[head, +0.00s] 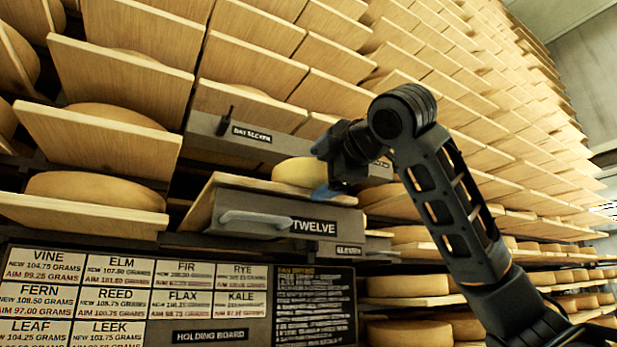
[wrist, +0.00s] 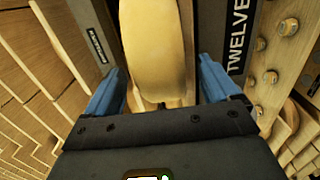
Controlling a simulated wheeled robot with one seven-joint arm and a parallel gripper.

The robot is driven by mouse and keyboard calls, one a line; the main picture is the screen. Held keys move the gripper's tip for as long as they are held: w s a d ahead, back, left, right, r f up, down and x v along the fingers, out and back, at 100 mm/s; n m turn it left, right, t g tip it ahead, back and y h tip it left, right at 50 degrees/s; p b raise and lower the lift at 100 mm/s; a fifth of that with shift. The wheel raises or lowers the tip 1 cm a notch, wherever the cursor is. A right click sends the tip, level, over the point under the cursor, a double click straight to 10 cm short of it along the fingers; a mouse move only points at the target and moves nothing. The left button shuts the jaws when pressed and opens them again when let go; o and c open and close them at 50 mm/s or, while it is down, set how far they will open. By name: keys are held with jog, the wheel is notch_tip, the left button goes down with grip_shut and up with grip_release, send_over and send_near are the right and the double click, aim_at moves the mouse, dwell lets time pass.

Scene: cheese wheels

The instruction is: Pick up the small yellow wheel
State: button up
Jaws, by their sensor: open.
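The small yellow wheel (head: 296,172) sits on the wooden board of the pulled-out drawer labelled TWELVE (head: 270,207) in the head view. My gripper (head: 327,188) is at the wheel's right side, and its dark body hides part of the wheel. In the wrist view the pale yellow wheel (wrist: 155,45) lies between the two blue fingers of my gripper (wrist: 162,68). The fingers are open, with a gap visible on each side of the wheel. I cannot tell how deep the wheel sits between them.
The drawer's grey handle (head: 258,218) sticks out in front. Shelves with larger wheels (head: 95,190) surround it. A label board (head: 130,300) is below left. Open aisle lies at right.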

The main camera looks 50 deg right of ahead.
jog(key=shift+w+d, duration=0.1)
jog(key=shift+w, duration=0.1)
jog(key=shift+c, duration=0.4)
grip_shut()
jog(key=shift+r, duration=0.1)
dwell(0.5)
